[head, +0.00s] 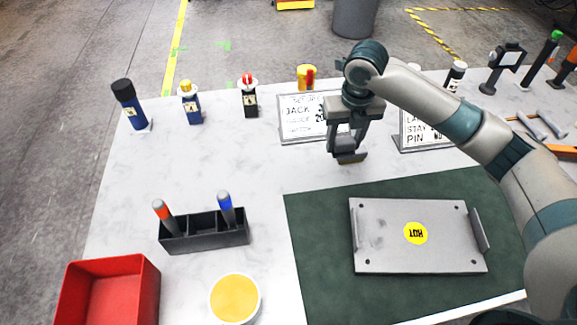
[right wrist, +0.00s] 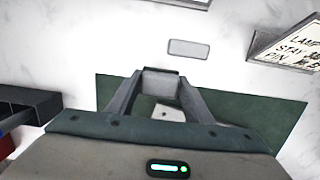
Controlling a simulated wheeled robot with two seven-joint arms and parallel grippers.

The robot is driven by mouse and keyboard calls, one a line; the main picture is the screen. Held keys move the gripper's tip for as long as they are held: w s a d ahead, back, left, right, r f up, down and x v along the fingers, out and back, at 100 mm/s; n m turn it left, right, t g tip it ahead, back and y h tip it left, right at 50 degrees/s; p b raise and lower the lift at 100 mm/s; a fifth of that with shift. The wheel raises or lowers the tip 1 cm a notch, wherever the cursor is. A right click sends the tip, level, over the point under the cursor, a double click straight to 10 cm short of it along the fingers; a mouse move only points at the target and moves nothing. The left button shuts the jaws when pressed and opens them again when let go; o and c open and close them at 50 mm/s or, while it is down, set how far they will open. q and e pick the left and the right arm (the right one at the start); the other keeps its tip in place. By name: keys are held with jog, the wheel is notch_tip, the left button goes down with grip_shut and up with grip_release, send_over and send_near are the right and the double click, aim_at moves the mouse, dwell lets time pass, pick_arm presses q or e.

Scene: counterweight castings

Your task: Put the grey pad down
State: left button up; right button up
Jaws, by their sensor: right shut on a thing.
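My right gripper (head: 347,150) hangs over the white table, behind the green mat and in front of the two sign boards. It is shut on a small grey block, which I take for the grey pad (head: 350,157), with a tan lower edge. In the right wrist view the pad (right wrist: 160,84) shows between the fingertips (right wrist: 161,78). It looks held above the table; the exact height is hard to tell. A flat pale grey rectangle with a darker outline (right wrist: 188,49) lies on the table beyond the fingertips. My left gripper is not in view.
A steel plate with a yellow HOT label (head: 380,250) lies on the green mat (head: 310,270). Sign boards (head: 296,120) stand behind the gripper. A black caddy (head: 205,240), yellow-topped tub (head: 235,298) and red bin (head: 80,285) are at left. Bottles line the back.

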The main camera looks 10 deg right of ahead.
jog(key=shift+w+a+f, duration=0.25)
jog(key=shift+a, duration=0.2)
jog(key=p, duration=0.4)
send_over(298, 165)
jog(key=f, duration=0.6)
jog(key=shift+s+a+f, duration=0.15)
jog(key=shift+s+f, duration=0.1)
jog(key=shift+s, duration=0.05)
jog(key=shift+f+p, duration=1.1)
jog(key=shift+f, duration=0.95)
jog(key=shift+f, duration=0.15)
